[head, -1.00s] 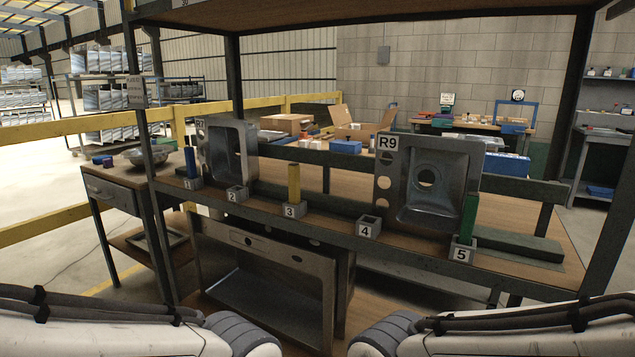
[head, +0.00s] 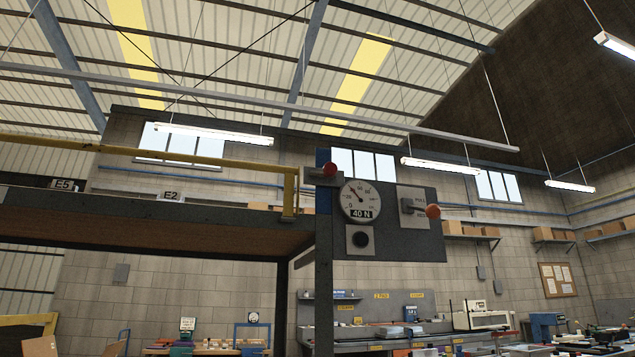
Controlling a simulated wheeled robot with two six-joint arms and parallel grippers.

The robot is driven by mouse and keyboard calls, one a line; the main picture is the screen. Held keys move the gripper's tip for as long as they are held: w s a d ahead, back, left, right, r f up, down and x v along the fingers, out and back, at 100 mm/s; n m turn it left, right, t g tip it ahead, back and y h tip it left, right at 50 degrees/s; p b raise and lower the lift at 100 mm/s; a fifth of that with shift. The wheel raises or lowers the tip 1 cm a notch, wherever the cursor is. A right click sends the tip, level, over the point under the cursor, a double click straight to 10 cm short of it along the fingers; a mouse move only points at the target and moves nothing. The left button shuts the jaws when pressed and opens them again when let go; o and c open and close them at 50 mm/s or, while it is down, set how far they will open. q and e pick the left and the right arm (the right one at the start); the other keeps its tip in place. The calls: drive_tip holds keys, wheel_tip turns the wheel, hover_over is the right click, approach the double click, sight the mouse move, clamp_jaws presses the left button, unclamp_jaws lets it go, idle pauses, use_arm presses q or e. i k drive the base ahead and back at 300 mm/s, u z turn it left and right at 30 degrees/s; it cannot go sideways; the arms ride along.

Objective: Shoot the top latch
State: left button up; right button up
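High on the rack's front post, a small grey latch-like fitting (head: 320,181) with a red knob (head: 330,169) sits beside a short yellow upright. I take it to be the top latch, but its bolt is too small to read. To its right is a dark panel (head: 415,248) with a round dial gauge (head: 360,200) marked 40 N. The panel also has a black round button (head: 361,240) and a grey block with a second red knob (head: 433,211), beside small labels. Neither of my grippers is in this view.
The rack's top shelf (head: 150,235) runs in from the left, with tags E5 (head: 66,184) and E2 (head: 171,196) above its edge. A workbench (head: 390,335) and wall shelves are farther back.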

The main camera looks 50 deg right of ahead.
sight(331, 169)
drive_tip(key=k, duration=1.3)
drive_tip(key=z, duration=0.55)
drive_tip(key=i, duration=0.95)
drive_tip(key=z, duration=0.45)
